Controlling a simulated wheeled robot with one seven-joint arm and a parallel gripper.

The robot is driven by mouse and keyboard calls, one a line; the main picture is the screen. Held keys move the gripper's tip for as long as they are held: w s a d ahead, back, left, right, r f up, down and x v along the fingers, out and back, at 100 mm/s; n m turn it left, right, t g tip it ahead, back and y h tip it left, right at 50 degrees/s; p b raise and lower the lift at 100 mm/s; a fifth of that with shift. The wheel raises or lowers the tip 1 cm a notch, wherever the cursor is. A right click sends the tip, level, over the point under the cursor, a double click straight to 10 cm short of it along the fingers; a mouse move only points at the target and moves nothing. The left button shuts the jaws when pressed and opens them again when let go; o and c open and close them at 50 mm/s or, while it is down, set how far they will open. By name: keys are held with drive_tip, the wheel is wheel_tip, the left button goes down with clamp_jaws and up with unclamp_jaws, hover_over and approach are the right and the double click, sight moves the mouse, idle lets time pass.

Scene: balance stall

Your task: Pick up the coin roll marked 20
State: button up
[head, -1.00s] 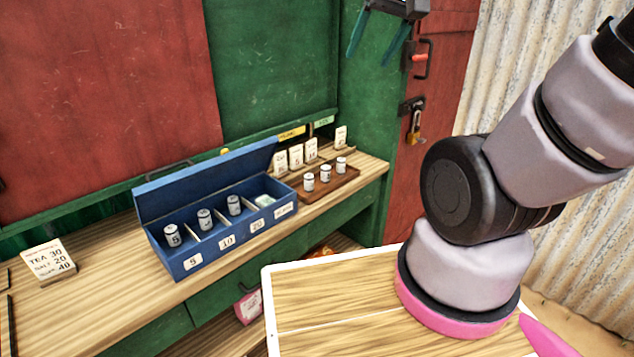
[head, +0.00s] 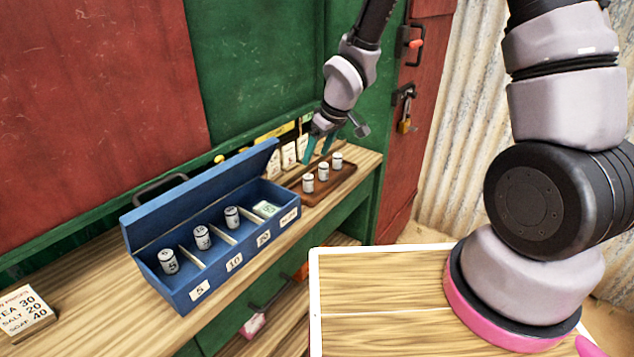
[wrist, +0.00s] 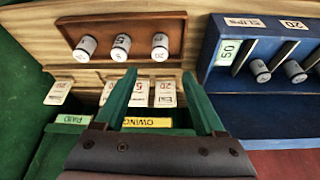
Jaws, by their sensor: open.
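Three small white coin rolls with dark-banded ends stand on a brown wooden tray (head: 312,197). In the wrist view the tray's rolls are a left one (wrist: 84,48), a middle one (wrist: 121,47) that seems to read 5, and a right one (wrist: 160,46). The left one may read 20, but the print is too small to be sure. More rolls stand in the blue cash box (head: 205,284), including one (head: 232,217) in the compartment labelled 20; its own mark is unclear. My gripper (head: 317,156) is open and empty, above the tray's back edge, apart from the rolls.
The box's lid (head: 200,190) stands open beside the tray. Several small price cards (wrist: 139,94) stand behind the tray, close to my fingers. A green shutter wall (head: 255,70) rises behind.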

sight(309, 176)
drive_tip(key=x, duration=1)
drive_tip(key=shift+d+f, duration=0.1)
drive_tip(key=shift+f, duration=0.35)
clamp_jaws()
